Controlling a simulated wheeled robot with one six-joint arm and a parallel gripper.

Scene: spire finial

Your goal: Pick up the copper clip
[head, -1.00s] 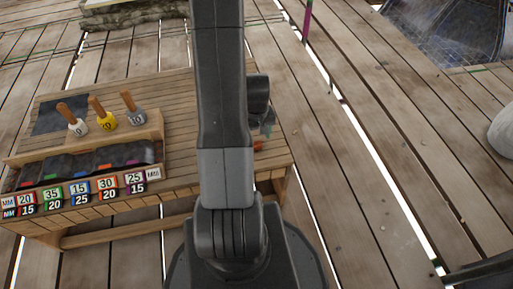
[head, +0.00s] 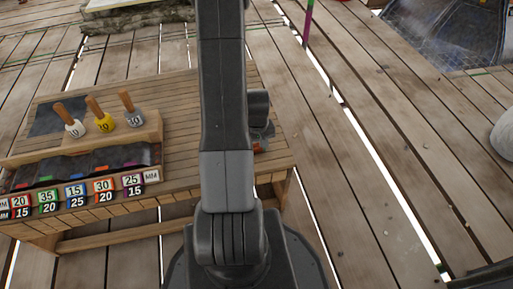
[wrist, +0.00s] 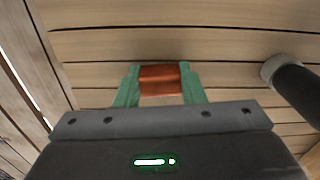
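The copper clip (wrist: 160,79) is a short orange-brown block seen in the wrist view over the planks of the wooden bench. My gripper (wrist: 160,84) has its two green fingers on either side of the clip, one left and one right. I see no clear gap between the fingers and the clip, but I cannot tell whether they press on it. In the head view a small part of the copper clip (head: 257,147) shows at the right end of the bench, beside my arm. My arm hides most of the gripper there.
The wooden bench (head: 190,165) carries a rack with white, yellow and grey wooden-handled tools (head: 105,122) at its left. A dark tray with coloured number labels (head: 75,190) runs along the front. A dark cylinder (wrist: 292,86) shows at the right of the wrist view.

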